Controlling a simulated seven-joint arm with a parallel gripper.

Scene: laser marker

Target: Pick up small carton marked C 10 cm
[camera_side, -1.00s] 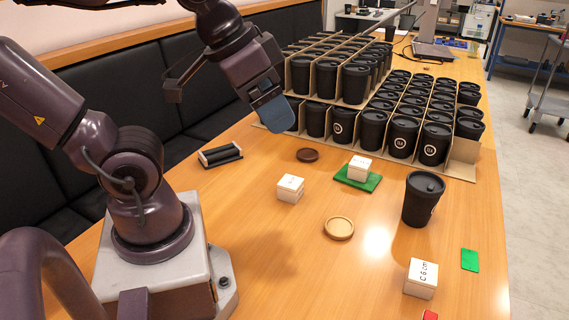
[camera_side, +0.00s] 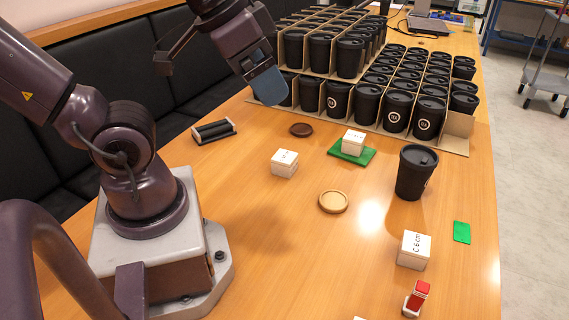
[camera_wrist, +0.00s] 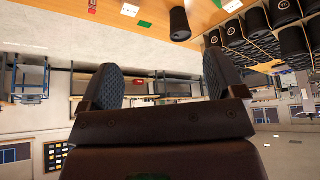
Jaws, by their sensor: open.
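I see several small white cartons, and none has a readable C 10 cm mark. One carton (camera_side: 284,163) sits on the table left of centre, its print too small to read. Another carton (camera_side: 353,142) sits on a green pad (camera_side: 364,155). A carton reading C 6 cm (camera_side: 414,250) stands at the front right. A white edge at the bottom of the side view is mostly cut off. My gripper (camera_side: 266,85) is raised near the black cups, apart from every carton. In the wrist view my gripper (camera_wrist: 162,80) is open, with nothing between its fingers.
A lone black cup (camera_side: 416,172) stands right of centre. Lidded cups in cardboard holders (camera_side: 456,132) fill the back. A wooden coaster (camera_side: 333,202), dark disc (camera_side: 301,130), black roller-like item (camera_side: 213,131), red-and-white item (camera_side: 416,298) and green card (camera_side: 461,232) lie around.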

